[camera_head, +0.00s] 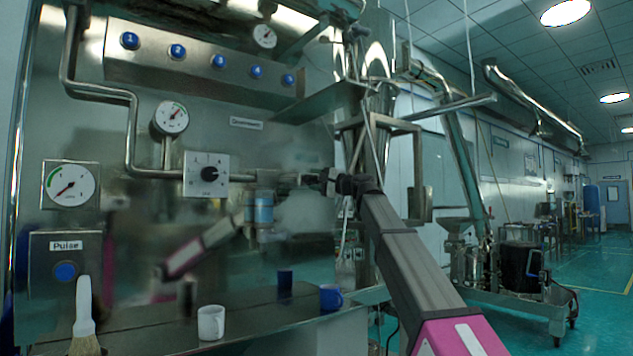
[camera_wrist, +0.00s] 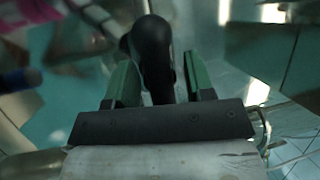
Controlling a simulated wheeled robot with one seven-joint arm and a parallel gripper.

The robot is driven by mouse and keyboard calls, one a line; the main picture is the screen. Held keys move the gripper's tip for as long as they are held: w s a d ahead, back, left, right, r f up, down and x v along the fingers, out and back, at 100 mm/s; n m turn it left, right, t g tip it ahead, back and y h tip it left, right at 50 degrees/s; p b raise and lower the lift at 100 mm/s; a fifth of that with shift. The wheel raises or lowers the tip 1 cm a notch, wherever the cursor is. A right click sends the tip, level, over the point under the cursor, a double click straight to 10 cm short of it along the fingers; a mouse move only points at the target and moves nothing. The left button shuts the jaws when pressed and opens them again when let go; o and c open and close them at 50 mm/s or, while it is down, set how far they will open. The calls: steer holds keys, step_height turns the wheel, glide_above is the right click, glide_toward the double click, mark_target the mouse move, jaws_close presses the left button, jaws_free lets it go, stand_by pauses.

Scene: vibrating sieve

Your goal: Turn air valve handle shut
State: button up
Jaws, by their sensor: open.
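A dark, rounded handle (camera_wrist: 152,50), which looks like the air valve handle, stands between the two green-lined fingers of my gripper (camera_wrist: 160,72) in the wrist view. The fingers are on either side of it, with a gap showing at least on the left; my gripper is open. In the head view my gripper (camera_head: 330,181) is at the right end of the horizontal pipe (camera_head: 240,178) on the steel panel. The valve handle is hidden or too small to make out there.
A blue-banded cylinder (camera_head: 260,207) hangs under the pipe, left of my gripper. A white mug (camera_head: 211,322), a blue mug (camera_head: 330,297) and a brush (camera_head: 84,320) stand on the steel ledge (camera_head: 150,330) below. A bracket (camera_head: 408,128) juts out above right.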

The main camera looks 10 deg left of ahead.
steer(key=c, duration=0.9)
steer(key=shift+n, duration=0.3)
steer(key=n+g+h, duration=0.1)
steer(key=n, duration=0.2)
steer(key=shift+n, duration=0.3)
steer(key=n+h, duration=0.2)
steer(key=n, duration=0.1)
steer(key=shift+n, duration=0.4)
steer(key=n+h, duration=0.2)
steer(key=n, duration=0.1)
steer(key=shift+n, duration=0.3)
steer(key=shift+n+t+h, duration=0.7)
steer(key=shift+n+h, duration=0.4)
steer(key=shift+n, duration=0.4)
